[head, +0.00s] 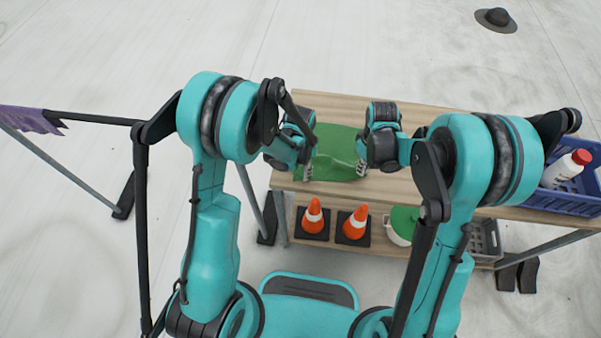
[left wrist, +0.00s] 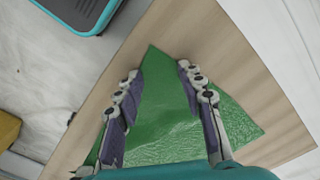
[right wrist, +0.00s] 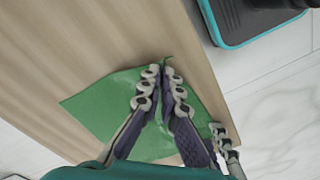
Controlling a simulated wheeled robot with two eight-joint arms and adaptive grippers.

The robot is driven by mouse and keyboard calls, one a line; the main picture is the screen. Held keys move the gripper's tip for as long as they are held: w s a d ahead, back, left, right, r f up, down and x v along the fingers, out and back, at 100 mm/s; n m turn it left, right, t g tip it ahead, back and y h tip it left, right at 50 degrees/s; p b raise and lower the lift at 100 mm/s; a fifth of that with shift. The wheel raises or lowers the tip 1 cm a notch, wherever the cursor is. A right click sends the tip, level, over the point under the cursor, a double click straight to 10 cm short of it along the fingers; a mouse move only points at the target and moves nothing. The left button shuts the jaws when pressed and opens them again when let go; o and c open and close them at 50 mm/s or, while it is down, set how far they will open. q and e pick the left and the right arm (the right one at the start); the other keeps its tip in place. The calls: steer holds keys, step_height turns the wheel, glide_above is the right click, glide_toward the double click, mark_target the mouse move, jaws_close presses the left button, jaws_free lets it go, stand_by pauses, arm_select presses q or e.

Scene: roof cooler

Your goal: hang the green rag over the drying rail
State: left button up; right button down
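The green rag (head: 338,150) lies spread on the wooden bench top. It also shows in the left wrist view (left wrist: 170,120) and the right wrist view (right wrist: 105,100). My left gripper (head: 307,172) is over the rag's left near corner, its fingers spread on either side of that corner (left wrist: 160,70). My right gripper (head: 362,168) is at the right near corner, its fingertips together (right wrist: 161,70) with a bit of green cloth poking out beyond them. The drying rail (head: 95,118) is a dark bar at the left, with a purple rag (head: 30,118) hanging at its far left.
The wooden bench (head: 440,190) has a blue crate (head: 565,197) with a white, red-capped bottle (head: 568,165) at its right end. Orange cones (head: 313,217) and a green-lidded container (head: 400,225) sit on the lower shelf. Floor shows between bench and rail.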

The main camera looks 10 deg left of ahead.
arm_select(q)
jaws_close()
stand_by(0.4)
steer(key=shift+r, duration=2.45)
